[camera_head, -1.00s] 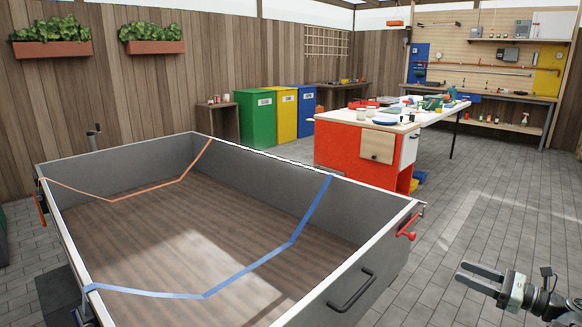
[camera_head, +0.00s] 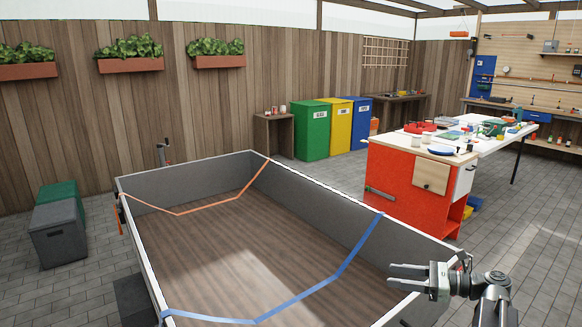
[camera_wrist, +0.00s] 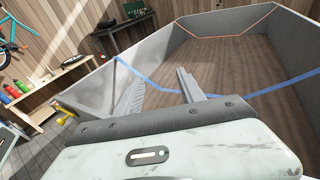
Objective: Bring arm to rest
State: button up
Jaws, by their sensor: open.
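My gripper (camera_head: 408,277) is at the lower right in the head view, its two grey fingers spread apart and pointing left. It appears at the right wall of a large grey-walled trailer bed (camera_head: 190,172), and nothing is between the fingers. In the wrist view the gripper (camera_wrist: 166,84) is also open and empty, with the trailer bed (camera_wrist: 225,22) beyond the fingertips. Part of the trailer's right wall is hidden behind my gripper in the head view.
A blue strap (camera_head: 345,268) and an orange strap (camera_head: 215,204) cross the trailer bed. A red and white workbench (camera_head: 400,185) with tools stands at the right. Green, yellow and blue bins (camera_head: 312,135) stand along the fence. Paving is clear at right.

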jog(key=a+r+n+g+h+p, duration=0.1)
jog(key=a+r+n+g+p, duration=0.2)
jog(key=a, duration=0.4)
jog(key=a+r+n+g+p, duration=0.1)
jog(key=a+r+p, duration=0.2)
jog(key=a+p, duration=0.3)
jog(key=s+a+n+g+h+p, duration=0.2)
jog(key=s+a+n+h+p, duration=0.1)
jog(key=a+n+h+p, duration=0.25)
jog(key=s+a+n+g+h+p, duration=0.25)
jog(key=a+n+p, duration=0.3)
jog(key=a, duration=0.35)
jog(key=d+f+n+h, duration=0.2)
jog(key=d+n+h, duration=0.3)
jog(key=d+n, duration=0.3)
jog(key=shift+d+f+n+t, duration=0.35)
jog(key=shift+d+n+t, duration=0.1)
jog(key=shift+d, duration=0.15)
jog(key=shift+s, duration=0.1)
